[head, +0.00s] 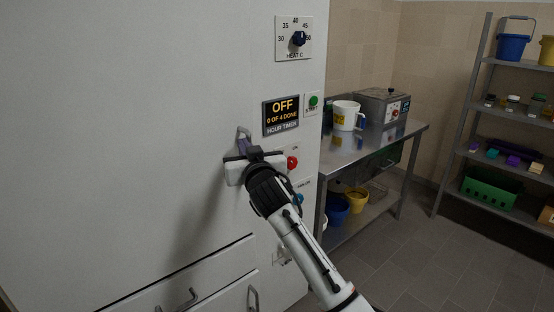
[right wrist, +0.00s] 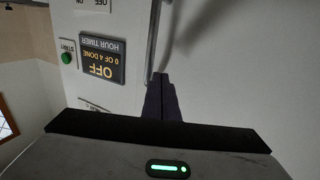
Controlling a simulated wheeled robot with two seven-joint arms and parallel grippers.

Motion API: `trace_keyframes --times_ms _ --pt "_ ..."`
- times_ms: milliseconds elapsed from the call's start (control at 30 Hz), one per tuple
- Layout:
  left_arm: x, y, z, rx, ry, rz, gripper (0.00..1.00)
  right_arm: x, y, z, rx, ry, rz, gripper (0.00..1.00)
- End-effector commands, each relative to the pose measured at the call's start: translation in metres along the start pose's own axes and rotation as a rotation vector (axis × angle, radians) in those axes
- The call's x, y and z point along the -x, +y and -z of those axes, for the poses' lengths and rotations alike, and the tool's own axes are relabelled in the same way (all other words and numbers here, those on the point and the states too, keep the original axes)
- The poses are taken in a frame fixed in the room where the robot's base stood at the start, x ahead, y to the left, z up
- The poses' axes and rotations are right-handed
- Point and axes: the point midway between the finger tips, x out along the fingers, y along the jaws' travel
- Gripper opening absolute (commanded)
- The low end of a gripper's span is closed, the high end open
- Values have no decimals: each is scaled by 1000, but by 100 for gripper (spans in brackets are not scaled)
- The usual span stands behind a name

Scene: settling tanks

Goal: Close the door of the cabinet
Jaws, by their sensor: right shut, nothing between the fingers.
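The white cabinet (head: 130,120) fills the left of the head view, its flat front facing me. Its metal door handle (head: 240,131) is partly hidden behind my right gripper (head: 243,145). The handle also shows as a vertical bar in the right wrist view (right wrist: 153,42). My right gripper's dark fingers (right wrist: 160,95) are shut and empty, with their tips close to the end of the handle; I cannot tell whether they touch. No open gap shows at the door, but I cannot tell whether it is fully closed. My left gripper is not in view.
A timer display (head: 281,116) reading OFF, a heat dial (head: 298,39) and coloured buttons are right of the handle. Drawers (head: 200,285) are below. A metal table (head: 370,147) with a white bucket (head: 346,115) and a shelf rack (head: 462,120) stand at right. Floor (head: 410,250) there is clear.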

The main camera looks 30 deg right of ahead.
Motion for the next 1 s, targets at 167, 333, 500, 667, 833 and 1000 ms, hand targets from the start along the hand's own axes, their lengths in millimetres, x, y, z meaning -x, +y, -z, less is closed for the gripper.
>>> trace_keyframes --times_ms 167,333,500,667,833,1000 --pt "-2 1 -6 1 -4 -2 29 35 12 -3 0 0 2 0" --pt "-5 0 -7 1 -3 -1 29 64 23 -3 1 -1 3 0" --pt "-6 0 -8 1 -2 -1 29 84 31 -3 0 -2 4 0" --pt "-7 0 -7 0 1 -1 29 91 33 -3 1 -3 4 0" --pt "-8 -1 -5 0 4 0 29 92 33 -8 4 -11 8 0" --pt "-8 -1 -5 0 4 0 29 106 20 -72 40 -105 57 0"
